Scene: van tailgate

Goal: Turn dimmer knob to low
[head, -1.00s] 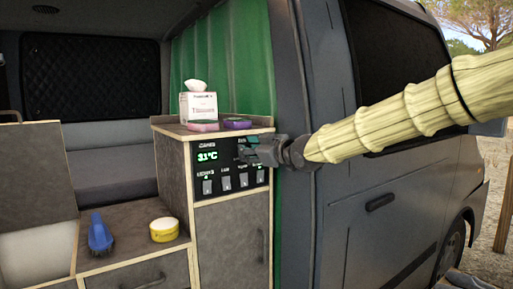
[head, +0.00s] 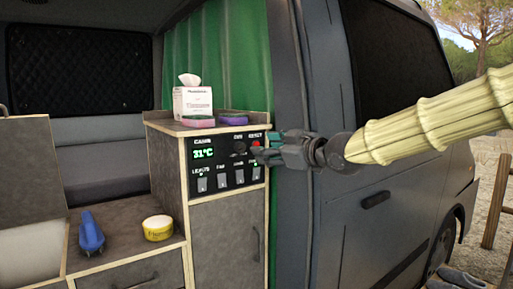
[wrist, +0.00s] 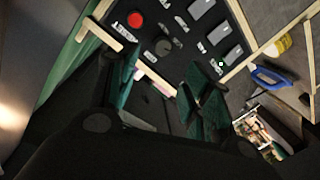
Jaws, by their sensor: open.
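The dimmer knob (head: 239,148) is a small dark round knob on the black control panel (head: 212,181), left of a red button (head: 255,143). In the wrist view the knob (wrist: 163,45) shows clearly on the panel, beyond my fingers, with the red button (wrist: 136,19) beside it. My gripper (head: 267,152) is open, just right of the panel in the head view. I cannot read the knob's pointer.
The panel also has a 31°C display (head: 204,153) and several switches (head: 221,181). A tissue box (head: 193,102) and two soap-like items (head: 233,117) stand on the cabinet top. A blue brush (head: 91,233) and a yellow tin (head: 158,228) lie on the lower counter.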

